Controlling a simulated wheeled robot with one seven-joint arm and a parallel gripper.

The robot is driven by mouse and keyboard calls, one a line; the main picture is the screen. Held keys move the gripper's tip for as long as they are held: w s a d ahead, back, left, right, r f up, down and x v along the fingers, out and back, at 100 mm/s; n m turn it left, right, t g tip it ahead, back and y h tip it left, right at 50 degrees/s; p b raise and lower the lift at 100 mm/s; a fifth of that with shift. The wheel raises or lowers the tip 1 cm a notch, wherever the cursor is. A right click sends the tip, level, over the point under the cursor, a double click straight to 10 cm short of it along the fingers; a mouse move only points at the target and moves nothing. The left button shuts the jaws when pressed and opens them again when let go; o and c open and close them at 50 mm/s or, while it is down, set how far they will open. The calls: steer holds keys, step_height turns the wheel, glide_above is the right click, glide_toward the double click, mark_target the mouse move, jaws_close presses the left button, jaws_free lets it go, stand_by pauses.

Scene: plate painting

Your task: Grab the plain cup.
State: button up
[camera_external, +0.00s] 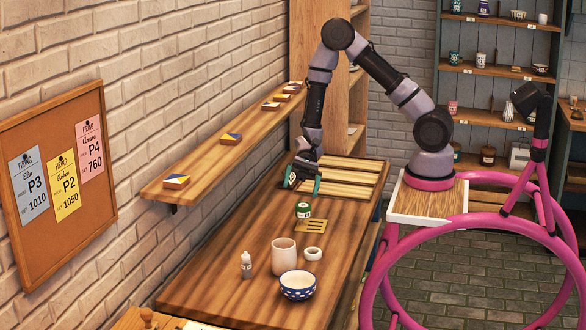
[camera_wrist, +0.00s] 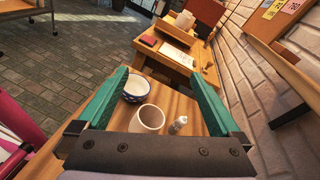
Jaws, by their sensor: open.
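The plain cup (camera_external: 284,256) is a beige, undecorated tall cup standing upright on the wooden table, nearer the camera than my gripper. In the wrist view the cup (camera_wrist: 151,117) shows between my two green fingers, its lower part hidden by the gripper body. My gripper (camera_external: 303,183) is open and empty above the far part of the table, apart from the cup. In the wrist view my gripper (camera_wrist: 156,73) has its fingers spread wide.
A blue-and-white bowl (camera_external: 298,287), a small white bottle (camera_external: 246,264) and a small white ring-shaped dish (camera_external: 313,254) stand close around the cup. A green jar (camera_external: 303,210) is near a yellow slotted plate (camera_external: 311,226). A wall shelf (camera_external: 228,137) runs along the left.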

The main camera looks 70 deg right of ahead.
mark_target(289, 246)
steer(key=a+f+m+t, duration=0.1)
steer(key=f+m, duration=0.1)
steer(key=f, duration=0.3)
steer(key=w+a+f+m+t+y, duration=0.1)
steer(key=f+m+t, duration=0.1)
steer(key=f, duration=0.4)
steer(key=w+a+f+m+t+y, duration=0.1)
steer(key=f+m+t, duration=0.1)
steer(key=f, duration=0.3)
steer(key=shift+w+a+f+m, duration=0.1)
steer(key=shift+f+m, duration=0.2)
steer(key=shift+m, duration=0.5)
steer(key=shift+a+f, duration=0.1)
steer(key=shift+f, duration=1)
steer(key=a, duration=0.4)
steer(key=shift+w+a+r, duration=0.1)
steer(key=shift+w+a, duration=0.25)
steer(key=shift+w, duration=0.05)
steer(key=c, duration=1.3)
